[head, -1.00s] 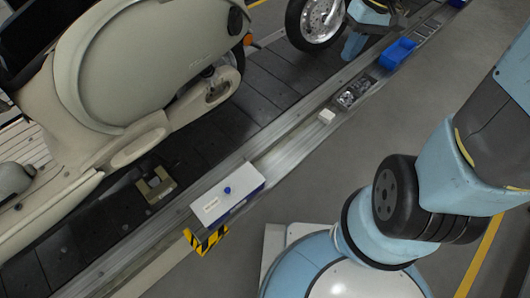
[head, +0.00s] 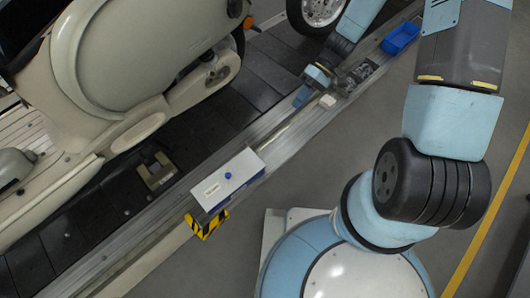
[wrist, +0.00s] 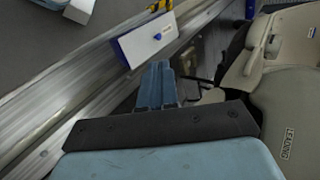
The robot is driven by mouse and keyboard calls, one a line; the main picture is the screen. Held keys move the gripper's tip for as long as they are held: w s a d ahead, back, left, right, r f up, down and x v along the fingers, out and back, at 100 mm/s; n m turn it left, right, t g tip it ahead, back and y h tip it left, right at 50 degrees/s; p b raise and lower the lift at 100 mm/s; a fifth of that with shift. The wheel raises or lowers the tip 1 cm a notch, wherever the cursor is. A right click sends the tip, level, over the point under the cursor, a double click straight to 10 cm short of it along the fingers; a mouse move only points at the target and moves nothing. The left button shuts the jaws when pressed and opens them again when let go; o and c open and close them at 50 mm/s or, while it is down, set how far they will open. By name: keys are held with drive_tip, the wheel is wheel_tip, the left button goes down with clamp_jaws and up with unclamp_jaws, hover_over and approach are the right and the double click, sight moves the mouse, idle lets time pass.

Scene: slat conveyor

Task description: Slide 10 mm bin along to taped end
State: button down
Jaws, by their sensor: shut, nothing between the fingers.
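A long blue bin with a white lid, a small label and a blue knob (head: 222,184) sits on the metal rail (head: 282,137); the label is too small to read. Its near-left end is right by the yellow-black tape (head: 207,225). The lidded bin also shows in the wrist view (wrist: 142,42), beyond my fingertips. My gripper (head: 301,98) is shut and empty over the rail's inner side, up the rail from the lidded bin and apart from it. In the wrist view my blue fingers (wrist: 156,84) are together.
A small white block (head: 327,100) sits on the rail beside my gripper. Farther up are a tray of metal parts (head: 355,74) and an open blue bin (head: 401,38). A cream scooter (head: 140,70) stands on the dark slats along the rail. A tan bracket (head: 158,172) lies on the slats.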

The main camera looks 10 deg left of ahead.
drive_tip(key=s+a+f+m+g+y, duration=0.15)
drive_tip(key=s+a+f+y, duration=0.25)
drive_tip(key=s+a+f, duration=0.55)
drive_tip(key=s+a+f+n+g+y, duration=0.15)
drive_tip(key=s+a+f+y, duration=0.35)
drive_tip(key=s+f, duration=0.8)
drive_tip(key=w+d+m, duration=0.1)
drive_tip(key=w+d, duration=0.2)
drive_tip(key=w, duration=1.8)
drive_tip(key=shift+h, duration=0.4)
drive_tip(key=f, duration=1)
drive_tip(key=shift+s+a, duration=0.15)
drive_tip(key=shift+s, duration=0.5)
drive_tip(key=shift+a, duration=0.1)
drive_tip(key=shift+s+a, duration=0.1)
drive_tip(key=shift+s, duration=0.75)
